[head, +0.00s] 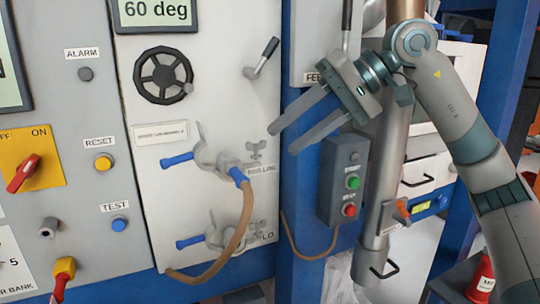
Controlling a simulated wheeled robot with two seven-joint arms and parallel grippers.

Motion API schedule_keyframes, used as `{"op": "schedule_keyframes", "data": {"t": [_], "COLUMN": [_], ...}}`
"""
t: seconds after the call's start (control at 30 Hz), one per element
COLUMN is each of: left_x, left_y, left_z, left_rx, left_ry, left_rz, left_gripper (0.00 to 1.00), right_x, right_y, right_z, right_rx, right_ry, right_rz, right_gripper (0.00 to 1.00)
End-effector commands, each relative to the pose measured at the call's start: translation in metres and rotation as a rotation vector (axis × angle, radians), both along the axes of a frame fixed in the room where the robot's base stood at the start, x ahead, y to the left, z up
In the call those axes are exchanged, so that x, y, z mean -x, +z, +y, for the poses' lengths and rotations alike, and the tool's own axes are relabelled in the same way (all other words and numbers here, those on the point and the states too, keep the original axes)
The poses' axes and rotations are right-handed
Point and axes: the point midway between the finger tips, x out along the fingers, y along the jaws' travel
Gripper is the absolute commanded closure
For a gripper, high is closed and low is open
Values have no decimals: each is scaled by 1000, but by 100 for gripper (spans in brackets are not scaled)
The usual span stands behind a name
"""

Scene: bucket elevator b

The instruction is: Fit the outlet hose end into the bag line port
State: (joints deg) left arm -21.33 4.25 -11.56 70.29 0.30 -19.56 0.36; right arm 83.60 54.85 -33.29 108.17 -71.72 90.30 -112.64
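The tan outlet hose (244,205) has its upper end, with a blue collar (237,174), at the upper metal port (222,160) on the light panel. A partly readable label beside this port seems to end in "LINE". The hose end appears to be on or against the port; how deeply it is seated cannot be told. The hose hangs down past a lower port (214,236) and curves left at the panel's bottom. My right gripper (283,141) is right of and above the upper port, apart from the hose. Its fingers are spread and empty, pointing left and down. My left gripper is not in view.
A start/stop box (343,182) with green and red buttons sits below my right gripper on the blue post. A black handwheel (163,76) and a lever (262,58) stand out from the panel. Blue valve handles (177,160) project left of the ports. A grey vertical pipe (380,215) stands right.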

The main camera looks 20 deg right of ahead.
Motion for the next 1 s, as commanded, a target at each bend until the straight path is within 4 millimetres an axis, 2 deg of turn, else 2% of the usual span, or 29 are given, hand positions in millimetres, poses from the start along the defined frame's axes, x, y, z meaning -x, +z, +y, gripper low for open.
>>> {"op": "schedule_keyframes", "data": {"t": [0.1, 0.33, 1.0], "left_x": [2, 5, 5], "left_y": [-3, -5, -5], "left_z": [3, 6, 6], "left_rx": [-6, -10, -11], "left_ry": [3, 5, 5], "left_rz": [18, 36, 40], "left_gripper": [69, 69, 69], "right_x": [7, 16, 18], "right_y": [14, 30, 32], "right_z": [-15, -30, -33], "right_rx": [-1, -1, 0], "right_ry": [-3, -1, 0], "right_rz": [-2, -2, 0], "right_gripper": [62, 62, 62]}}
